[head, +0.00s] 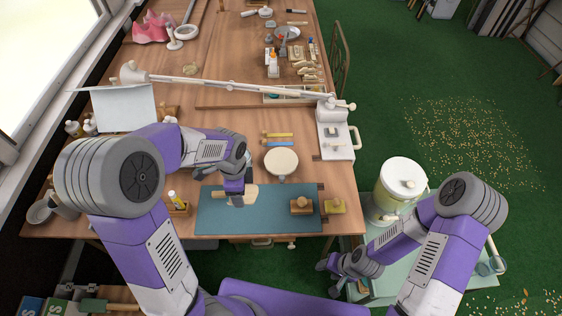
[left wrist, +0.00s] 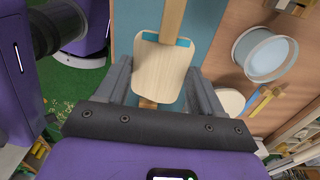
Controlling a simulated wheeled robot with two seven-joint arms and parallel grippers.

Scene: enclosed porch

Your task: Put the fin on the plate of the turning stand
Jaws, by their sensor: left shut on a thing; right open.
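The fin (left wrist: 160,72) is a pale, flat wooden piece with rounded corners. In the left wrist view it sits between the two fingers of my left gripper (left wrist: 160,92), which is shut on it. In the head view the fin (head: 249,192) shows over the blue mat, partly hidden by my left gripper (head: 236,196). The turning stand's round cream plate (head: 281,161) is bare, beyond the mat and right of the gripper. The plate (left wrist: 231,101) is partly covered by a finger in the wrist view. My right gripper (head: 342,273) is open and empty, low on the right.
The blue mat (head: 270,222) carries a small wooden block (head: 301,205) on its right part. Yellow and blue sticks (head: 278,140) lie behind the plate. A lamp arm (head: 230,87) crosses farther back. A white bucket (head: 402,180) stands right.

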